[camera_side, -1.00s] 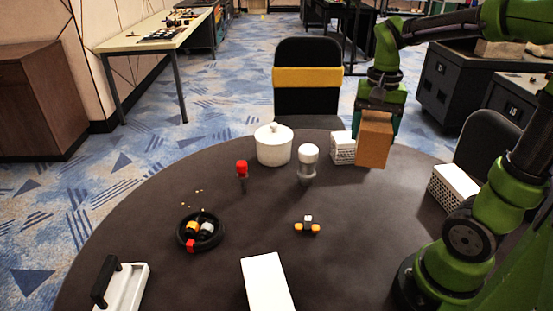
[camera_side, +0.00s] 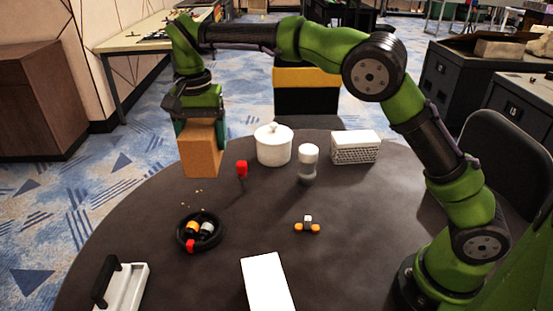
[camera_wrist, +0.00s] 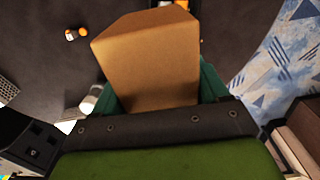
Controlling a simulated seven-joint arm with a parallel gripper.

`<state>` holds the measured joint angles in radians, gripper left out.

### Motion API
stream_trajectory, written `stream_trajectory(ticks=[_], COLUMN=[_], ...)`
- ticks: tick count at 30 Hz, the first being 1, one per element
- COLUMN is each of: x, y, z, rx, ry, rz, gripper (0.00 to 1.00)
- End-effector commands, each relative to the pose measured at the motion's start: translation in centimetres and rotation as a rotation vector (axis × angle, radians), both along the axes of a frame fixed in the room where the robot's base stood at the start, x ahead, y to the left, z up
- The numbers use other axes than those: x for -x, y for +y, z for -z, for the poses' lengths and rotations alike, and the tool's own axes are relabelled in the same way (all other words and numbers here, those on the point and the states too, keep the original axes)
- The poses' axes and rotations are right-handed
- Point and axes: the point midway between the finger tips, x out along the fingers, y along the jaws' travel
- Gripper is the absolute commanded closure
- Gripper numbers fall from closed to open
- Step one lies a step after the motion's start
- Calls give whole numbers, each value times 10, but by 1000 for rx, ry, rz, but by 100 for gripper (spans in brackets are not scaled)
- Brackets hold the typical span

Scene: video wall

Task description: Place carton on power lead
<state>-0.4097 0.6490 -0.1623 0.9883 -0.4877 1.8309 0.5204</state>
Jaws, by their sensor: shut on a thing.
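The carton (camera_side: 203,150) is a plain tan-brown box. My gripper (camera_side: 200,122) is shut on its upper part and holds it upright above the far left side of the round table. In the wrist view the carton (camera_wrist: 150,60) fills the middle, with teal fingers on both sides. A black ring-shaped thing (camera_side: 183,243) lies on the table below and in front of the carton, with yellow, grey and red pieces in it. It may be the coiled power lead, but I cannot tell for certain. The carton is apart from it.
A red-topped thing (camera_side: 241,170), a white lidded pot (camera_side: 273,147), a white-capped shaker (camera_side: 308,160) and a white basket (camera_side: 355,150) stand toward the back. Orange-and-white pieces (camera_side: 307,225) lie mid-table. A white block (camera_side: 267,283) and black-handled tray (camera_side: 125,288) are in front. Crumbs lie near the ring.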

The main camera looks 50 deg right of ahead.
Motion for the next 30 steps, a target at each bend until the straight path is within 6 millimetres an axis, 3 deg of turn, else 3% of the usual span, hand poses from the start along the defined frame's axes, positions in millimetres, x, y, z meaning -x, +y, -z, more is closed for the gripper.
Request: stream_trajectory(ticks=[1, 7, 19, 27, 30], x=[-2, -3, -3, -3, -4], y=[15, 57, 52, 51, 52], z=[3, 12, 66, 114, 122], rx=[-1, -9, -8, -8, -9], ry=[-1, -1, 2, 2, 1], rz=[-13, -42, -38, -36, -35], gripper=[69, 69, 69, 69, 69])
